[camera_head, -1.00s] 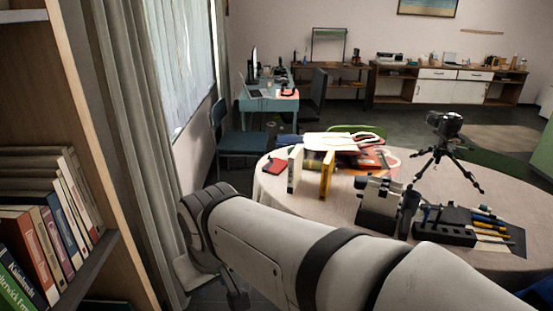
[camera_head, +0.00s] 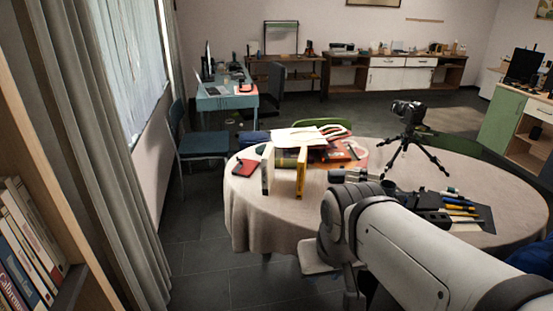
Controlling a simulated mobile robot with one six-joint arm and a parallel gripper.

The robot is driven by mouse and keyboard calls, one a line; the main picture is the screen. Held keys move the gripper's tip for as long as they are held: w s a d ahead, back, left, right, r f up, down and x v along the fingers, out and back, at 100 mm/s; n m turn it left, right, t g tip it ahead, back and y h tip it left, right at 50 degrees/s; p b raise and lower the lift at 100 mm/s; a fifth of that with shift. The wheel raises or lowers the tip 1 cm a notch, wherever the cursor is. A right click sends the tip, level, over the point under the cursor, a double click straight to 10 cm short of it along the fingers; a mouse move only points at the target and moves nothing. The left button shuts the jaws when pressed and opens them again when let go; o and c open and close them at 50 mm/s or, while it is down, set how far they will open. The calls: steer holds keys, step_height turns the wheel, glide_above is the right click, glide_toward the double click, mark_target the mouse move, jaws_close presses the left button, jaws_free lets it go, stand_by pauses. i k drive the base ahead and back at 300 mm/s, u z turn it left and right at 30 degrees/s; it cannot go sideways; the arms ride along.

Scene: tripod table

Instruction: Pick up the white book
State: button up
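A white book (camera_head: 267,170) stands upright on the left part of the round table (camera_head: 262,222). Its narrow pale spine faces me. A yellow book (camera_head: 301,173) stands upright just to its right, with a small gap between them. My arm crosses the lower right of the picture, in front of the table. My gripper's fingers do not show, so I cannot see whether they are open or shut.
A red item (camera_head: 245,167) lies left of the white book. Papers (camera_head: 297,137) and other books lie behind it. A camera on a tripod (camera_head: 408,140) stands at the right. A blue chair (camera_head: 198,145) is behind-left. Bookshelf and curtain (camera_head: 95,160) line the left; open floor lies between.

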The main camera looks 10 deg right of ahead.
mark_target(267, 160)
steer(key=u, duration=0.5)
steer(key=i, duration=2.05)
steer(key=z, duration=0.5)
